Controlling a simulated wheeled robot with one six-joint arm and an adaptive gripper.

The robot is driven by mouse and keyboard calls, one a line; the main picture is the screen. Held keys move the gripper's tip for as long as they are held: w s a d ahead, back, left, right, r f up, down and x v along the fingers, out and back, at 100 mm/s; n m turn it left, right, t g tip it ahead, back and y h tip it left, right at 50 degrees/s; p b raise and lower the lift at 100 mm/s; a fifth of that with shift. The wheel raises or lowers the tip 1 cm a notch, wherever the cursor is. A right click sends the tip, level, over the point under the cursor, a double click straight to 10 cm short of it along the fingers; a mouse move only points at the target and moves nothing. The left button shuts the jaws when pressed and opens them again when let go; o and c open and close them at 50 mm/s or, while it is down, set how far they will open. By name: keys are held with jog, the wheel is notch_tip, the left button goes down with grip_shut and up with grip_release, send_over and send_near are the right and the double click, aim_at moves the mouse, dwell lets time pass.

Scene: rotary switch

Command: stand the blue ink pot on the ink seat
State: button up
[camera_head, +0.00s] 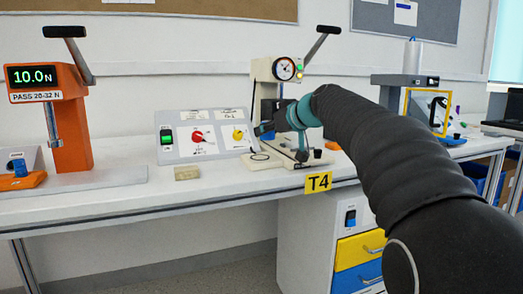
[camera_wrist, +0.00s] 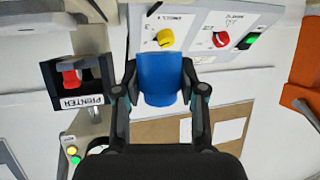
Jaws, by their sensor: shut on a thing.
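The blue ink pot (camera_wrist: 161,82) shows in the middle of the wrist view, between the two dark fingers of my gripper (camera_wrist: 160,68). My gripper is shut on its sides and holds it in front of the switch panel. I cannot tell which part is the ink seat.
The sloped switch panel (camera_head: 205,150) carries red and yellow knobs. A gauge press (camera_head: 284,70) stands behind my gripper. An orange force tester (camera_head: 70,130) is at the left, and a tan block (camera_head: 187,173) lies on the bench. The bench front between them is clear.

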aim_at(261, 158)
jog(key=shift+w+a+f, duration=0.25)
jog(key=shift+a+f, duration=0.1)
jog(key=shift+a, duration=0.15)
jog(key=shift+w+a+f, duration=0.2)
jog(key=shift+a+f, duration=0.15)
jog(key=shift+a, duration=0.1)
jog(key=shift+f+b, duration=0.6)
jog(key=shift+f, duration=1.35)
jog(key=shift+f, duration=0.2)
jog(key=o, duration=1.2)
jog(key=shift+r, duration=0.1)
jog(key=shift+s+d+r, duration=0.1)
jog(key=shift+r, duration=0.1)
jog(key=v, duration=1.1)
jog(key=shift+s+d+r, duration=0.1)
jog(key=shift+s+d, duration=0.05)
jog(key=shift+s, duration=0.15)
